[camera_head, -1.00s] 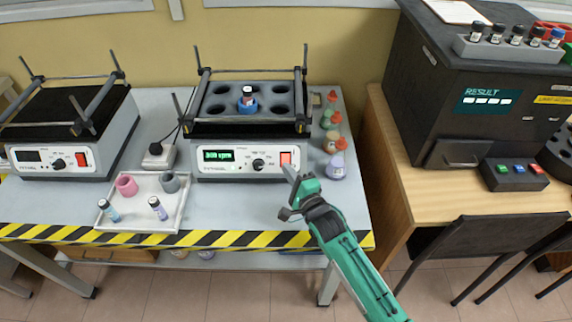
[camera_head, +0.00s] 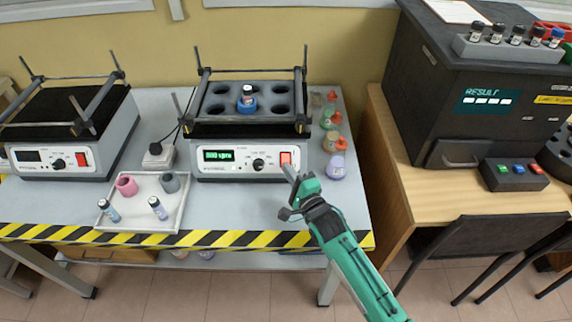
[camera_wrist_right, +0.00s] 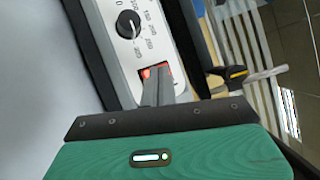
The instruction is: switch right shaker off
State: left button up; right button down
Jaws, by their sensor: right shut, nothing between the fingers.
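The right shaker (camera_head: 240,166) stands on the grey table, its green display (camera_head: 218,156) lit with an rpm reading. A vial in a blue holder (camera_head: 247,101) sits in its black rack. The red switch (camera_head: 286,158) is at the right end of its front panel. My right gripper (camera_head: 289,172) is shut and empty, its tips at or just in front of the lower part of the switch. In the wrist view the fingertips (camera_wrist_right: 157,80) overlap the red switch (camera_wrist_right: 146,73) and partly hide it; contact cannot be told. My left gripper is not in view.
The left shaker (camera_head: 50,160) has a dark display. A white tray (camera_head: 165,222) with vials and holders lies front left. Several bottles (camera_head: 336,166) stand right of the right shaker. A black analyser (camera_head: 420,100) and a chair (camera_head: 500,235) are further right.

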jog(key=shift+w, duration=0.1)
jog(key=shift+w+f, duration=0.2)
jog(key=shift+w, duration=0.05)
jog(key=shift+w+f, duration=0.2)
jog(key=shift+w, duration=0.05)
dwell(0.7)
jog(key=shift+s+r+p, duration=0.45)
jog(key=shift+s+p, duration=0.15)
jog(key=shift+s, duration=0.05)
